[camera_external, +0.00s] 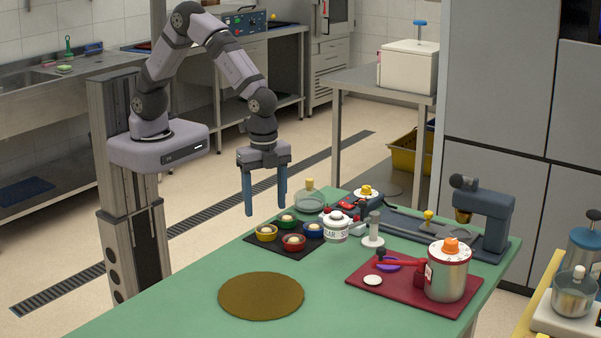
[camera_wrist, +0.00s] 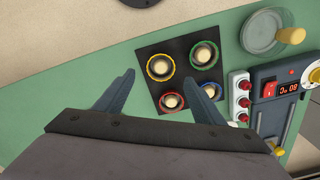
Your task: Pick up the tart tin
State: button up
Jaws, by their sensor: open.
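Several small round tins, coloured yellow (camera_external: 266,237), red (camera_external: 293,246), green (camera_external: 287,222) and blue (camera_external: 313,231), stand on a dark square mat (camera_external: 262,245), each with a pale round piece inside. I cannot tell which one is the tart tin. The wrist view shows the same yellow (camera_wrist: 150,72), green (camera_wrist: 214,53), red (camera_wrist: 165,110) and blue (camera_wrist: 214,96) tins. My gripper (camera_external: 266,208) is open and empty, fingers pointing down, above and behind the mat's left side. In the wrist view, its fingers (camera_wrist: 168,80) lie either side of the mat's left part.
A red tray (camera_external: 420,297) with a canister (camera_external: 447,278) lies at right. The green table (camera_external: 200,300) is clear around a brown round mat (camera_external: 260,296).

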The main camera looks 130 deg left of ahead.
jog(key=shift+a+f+m+p, duration=0.1)
jog(key=shift+f+m+p, duration=0.75)
jog(key=shift+f, duration=0.9)
jog(key=shift+f+m+p, duration=0.65)
jog(key=shift+f+m, duration=0.4)
jog(key=shift+f, duration=0.7)
jog(key=c, duration=1.1)
